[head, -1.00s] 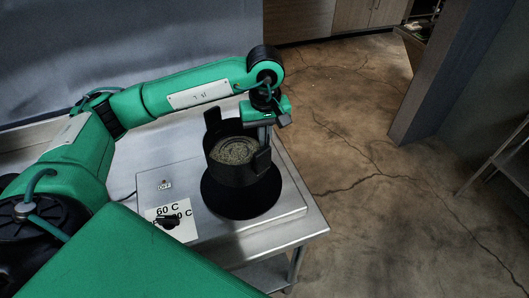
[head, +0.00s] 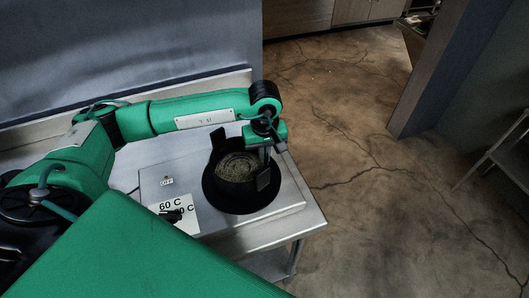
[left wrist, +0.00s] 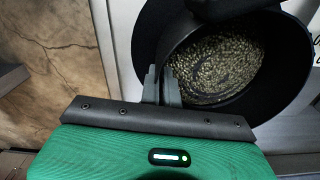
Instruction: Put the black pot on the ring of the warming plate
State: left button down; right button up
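The black pot (head: 238,192) is upright with grainy, pale-brown contents. It sits low over the black round ring (head: 240,209) of the warming plate (head: 290,192), roughly centred on it. Whether its base touches the ring is hidden. My left gripper (head: 267,157) is at the pot's right side, its fingers pointing down at the wall. In the left wrist view the two fingers (left wrist: 162,86) are close together at the edge of the pot (left wrist: 232,108), and look shut on it. My right gripper is in neither view.
The warming plate has an OFF switch (head: 167,182) and a dark knob (head: 172,215) beside a 60 C label. It stands on a steel table, whose right edge is close to the plate. Open cracked floor (head: 370,200) lies to the right.

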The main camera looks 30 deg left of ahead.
pick_arm(q)
jog(key=shift+f, duration=0.1)
jog(key=c, duration=1.6)
grip_release()
jog(key=shift+c, duration=0.2)
jog(key=shift+r, duration=0.3)
notch_tip(320, 180, up, 10)
jog(key=b, duration=0.4)
jog(key=shift+r, duration=0.85)
